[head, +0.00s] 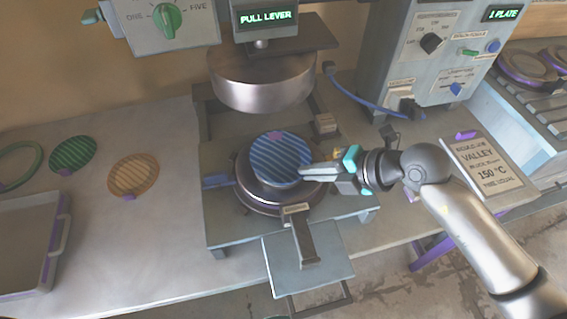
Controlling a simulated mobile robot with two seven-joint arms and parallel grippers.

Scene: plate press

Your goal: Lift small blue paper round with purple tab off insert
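The small blue striped paper round (277,158) lies on the round metal insert (245,187) of the press, below the raised press head. Its purple tab (274,134) is at its far edge. My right gripper (302,173) reaches in from the right, with its fingertips over or at the right edge of the blue round and away from the purple tab. The fingers look close together, but I cannot tell whether there is a gap or whether they touch the paper. My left gripper is not in view.
The round press head (262,82) hangs above the insert. A green round (73,154), an orange round (134,175) and a grey tray (24,240) are on the left of the table. A control box (432,50) and a sign (487,168) stand to the right.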

